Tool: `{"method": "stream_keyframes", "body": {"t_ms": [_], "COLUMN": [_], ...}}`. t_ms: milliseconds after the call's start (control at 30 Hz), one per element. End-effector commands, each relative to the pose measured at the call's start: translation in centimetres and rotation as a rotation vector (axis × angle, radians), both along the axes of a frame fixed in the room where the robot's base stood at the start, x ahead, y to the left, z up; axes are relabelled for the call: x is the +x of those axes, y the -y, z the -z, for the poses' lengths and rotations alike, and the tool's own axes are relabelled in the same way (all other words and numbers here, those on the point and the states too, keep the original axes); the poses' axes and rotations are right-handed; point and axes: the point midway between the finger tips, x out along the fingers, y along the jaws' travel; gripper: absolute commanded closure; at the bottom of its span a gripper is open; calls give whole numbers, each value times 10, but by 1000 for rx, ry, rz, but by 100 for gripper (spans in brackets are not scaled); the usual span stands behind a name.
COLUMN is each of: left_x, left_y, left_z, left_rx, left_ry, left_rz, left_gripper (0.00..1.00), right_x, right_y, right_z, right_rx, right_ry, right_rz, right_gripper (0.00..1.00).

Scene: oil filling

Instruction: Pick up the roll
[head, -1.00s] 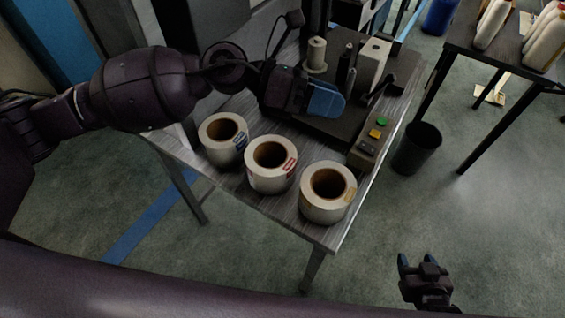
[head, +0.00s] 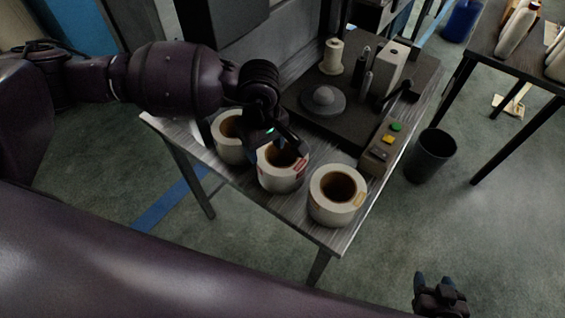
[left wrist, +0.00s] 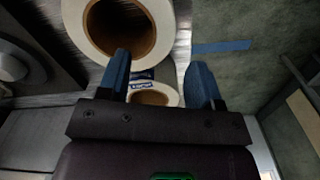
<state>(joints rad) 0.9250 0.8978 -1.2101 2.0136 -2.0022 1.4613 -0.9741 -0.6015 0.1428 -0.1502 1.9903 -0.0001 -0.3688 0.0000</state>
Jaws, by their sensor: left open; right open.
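Three white rolls with brown cores stand in a row on the grey table: a left roll (head: 224,148), a middle roll (head: 283,180) with a red label, and a right roll (head: 333,212). My left gripper (head: 283,150) is open over the middle roll and partly hides its core. Whether the fingers touch it I cannot tell. In the left wrist view, the open blue fingers (left wrist: 158,65) show in front of a large roll (left wrist: 166,25) and a smaller roll with a blue label (left wrist: 141,78). My right gripper (head: 436,285) is open and empty at the bottom right, away from the table.
A dark machine base (head: 336,119) with a round disc, spools and a button box (head: 381,150) stands behind the rolls. A black bin (head: 432,157) is on the floor to the right. A second table (head: 496,57) holds bottles.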

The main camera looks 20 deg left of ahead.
Motion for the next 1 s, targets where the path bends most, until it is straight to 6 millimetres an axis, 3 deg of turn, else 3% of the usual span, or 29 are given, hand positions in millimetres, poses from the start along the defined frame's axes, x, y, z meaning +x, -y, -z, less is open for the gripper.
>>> {"method": "stream_keyframes", "body": {"t_ms": [200,433,700,1000], "left_x": [-1,-2,-2,-2], "left_y": [0,1,1,1], "left_z": [32,50,85,92], "left_rx": [-2,-2,-3,-3], "left_ry": [-3,-3,-1,-1], "left_rz": [-2,-3,-4,-2], "left_gripper": [41,41,41,41], "right_x": [0,0,1,1], "right_y": [0,0,0,0], "right_z": [1,-1,-3,-3], "right_rx": [0,0,0,0], "right_ry": [-1,1,3,3], "right_rz": [0,0,0,0], "right_gripper": [45,45,45,45]}}
